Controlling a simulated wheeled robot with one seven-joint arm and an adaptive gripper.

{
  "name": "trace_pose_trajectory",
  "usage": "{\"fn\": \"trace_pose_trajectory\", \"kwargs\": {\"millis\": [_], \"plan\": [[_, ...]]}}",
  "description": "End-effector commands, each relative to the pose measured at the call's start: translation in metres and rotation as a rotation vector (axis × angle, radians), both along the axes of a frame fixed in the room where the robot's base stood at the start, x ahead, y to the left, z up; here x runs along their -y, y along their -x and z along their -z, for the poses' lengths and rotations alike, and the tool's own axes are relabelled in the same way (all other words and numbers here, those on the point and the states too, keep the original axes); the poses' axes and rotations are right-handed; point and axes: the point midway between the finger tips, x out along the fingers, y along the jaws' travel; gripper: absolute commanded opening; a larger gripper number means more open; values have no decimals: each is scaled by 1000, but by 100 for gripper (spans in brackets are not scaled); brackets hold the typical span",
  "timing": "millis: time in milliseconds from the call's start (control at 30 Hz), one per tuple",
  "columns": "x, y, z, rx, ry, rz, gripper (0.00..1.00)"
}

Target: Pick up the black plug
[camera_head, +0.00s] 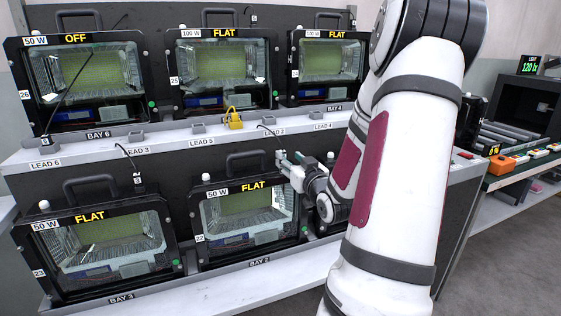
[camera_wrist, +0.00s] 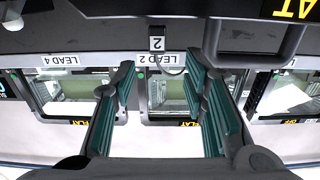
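A white tag marked 2 (camera_wrist: 157,43) shows just beyond the fingertips, beside the LEAD 2 label (camera_wrist: 157,58). Its dark surroundings blend together, so I cannot make out the plug's outline there. A thin black cable (camera_head: 262,129) runs down from LEAD 2 toward my gripper. Another black plug (camera_head: 137,179) tagged 3 hangs below LEAD 3.
Floodlight housings stand on two shelves, including one marked OFF (camera_head: 85,80) and the BAY 2 housing (camera_head: 250,220). A yellow padlock (camera_head: 234,120) sits on the middle shelf (camera_head: 180,139). A conveyor (camera_head: 510,135) and an orange box (camera_head: 501,165) are at the right.

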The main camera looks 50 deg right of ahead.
Motion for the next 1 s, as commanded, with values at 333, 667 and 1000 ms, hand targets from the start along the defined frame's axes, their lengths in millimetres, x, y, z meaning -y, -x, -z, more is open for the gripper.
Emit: {"fn": "trace_pose_trajectory", "kwargs": {"millis": [333, 667, 1000], "plan": [[16, -25, 2, 0, 0, 0, 40], [38, -58, 3, 0, 0, 0, 40], [39, -59, 3, -1, -1, 0, 22]]}}
